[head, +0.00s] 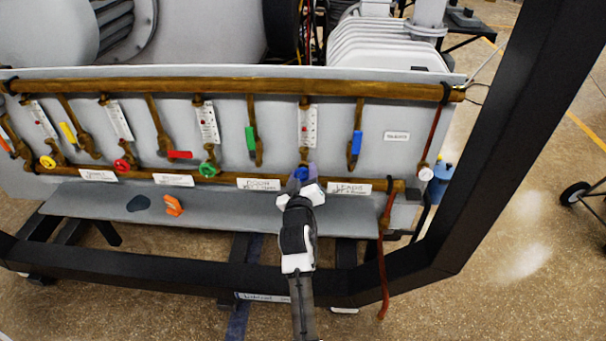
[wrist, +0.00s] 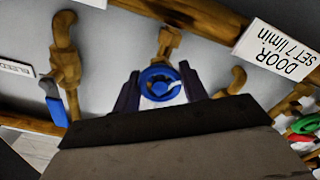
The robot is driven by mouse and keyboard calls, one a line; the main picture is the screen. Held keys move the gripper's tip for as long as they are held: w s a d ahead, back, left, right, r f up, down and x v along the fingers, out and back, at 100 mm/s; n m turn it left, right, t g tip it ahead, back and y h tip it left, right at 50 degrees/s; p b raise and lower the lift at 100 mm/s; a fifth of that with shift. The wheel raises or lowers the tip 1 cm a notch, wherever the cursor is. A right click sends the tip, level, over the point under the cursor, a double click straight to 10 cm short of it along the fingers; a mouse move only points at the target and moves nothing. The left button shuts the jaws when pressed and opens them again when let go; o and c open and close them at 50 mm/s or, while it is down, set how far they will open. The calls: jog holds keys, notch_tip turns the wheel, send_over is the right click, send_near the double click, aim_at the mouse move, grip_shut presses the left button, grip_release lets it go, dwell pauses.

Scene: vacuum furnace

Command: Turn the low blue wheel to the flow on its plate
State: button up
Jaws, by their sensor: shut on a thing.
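The low blue wheel (head: 301,174) sits on the lower copper pipe, below a white flow gauge (head: 307,125) whose reading is too small to make out. My gripper (head: 304,183) reaches up from below and is shut on the wheel. In the wrist view the wheel (wrist: 160,84) shows as a ring between two dark fingers, one on each side. A plate reading LEADS (head: 349,188) is right of the wheel; its set figure is too small to read. A plate reading DOOR, SET 7 l/min (wrist: 278,48) is on the wheel's other side.
Green (head: 207,169), red (head: 122,164) and yellow (head: 47,162) wheels line the same pipe to the left. A blue lever (head: 355,143) and a green lever (head: 251,138) hang close above. An orange clip (head: 173,205) lies on the grey shelf. A black frame beam (head: 400,276) runs in front.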

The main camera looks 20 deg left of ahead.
jog(key=o, duration=1)
jog(key=shift+s, duration=0.15)
